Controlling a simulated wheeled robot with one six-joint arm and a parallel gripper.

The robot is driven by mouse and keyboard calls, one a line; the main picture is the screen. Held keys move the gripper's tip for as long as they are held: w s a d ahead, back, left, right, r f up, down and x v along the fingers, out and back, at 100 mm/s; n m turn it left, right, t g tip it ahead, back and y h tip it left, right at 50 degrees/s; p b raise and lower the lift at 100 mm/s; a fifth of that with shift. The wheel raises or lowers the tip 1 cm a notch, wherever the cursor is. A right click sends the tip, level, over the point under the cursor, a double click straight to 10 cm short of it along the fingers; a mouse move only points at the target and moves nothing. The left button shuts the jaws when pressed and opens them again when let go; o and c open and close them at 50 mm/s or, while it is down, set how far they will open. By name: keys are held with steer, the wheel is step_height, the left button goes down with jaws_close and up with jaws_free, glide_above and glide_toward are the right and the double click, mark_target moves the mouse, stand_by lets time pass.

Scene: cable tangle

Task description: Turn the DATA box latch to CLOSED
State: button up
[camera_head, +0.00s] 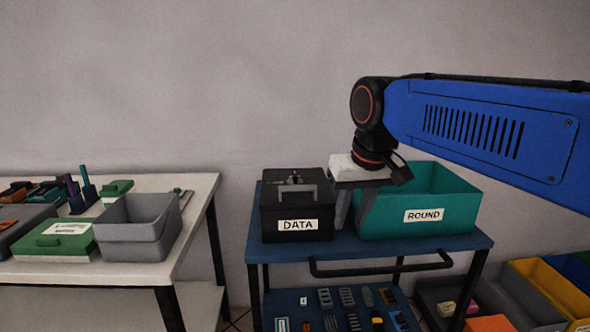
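The DATA box (270,222) is a dark box with a white DATA label on its front, standing at the left of the blue cart top. A grey bracket-like piece (297,188) and a small dark knob (294,179) sit on its lid. I cannot tell the latch's position or read any CLOSED mark. My gripper (352,222) hangs pointing down between the DATA box's right side and the teal bin. Its two grey fingers look apart with nothing visible between them. It seems not to touch the latch.
The teal ROUND bin (455,208) stands close on the right of my gripper. The cart (350,246) has a front handle bar and a lower shelf of small parts. A white table (140,272) with a grey bin (128,240) is at left, beyond a gap.

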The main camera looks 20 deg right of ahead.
steer(key=w+a+r+g, duration=0.2)
steer(key=w+r, duration=1)
steer(key=w, duration=0.1)
step_height(320, 180, up, 7)
steer(key=m+g, duration=0.1)
steer(key=m, duration=0.1)
glide_above(295, 174)
step_height(295, 174, down, 17)
steer(key=shift+w+f, duration=0.15)
jaws_close()
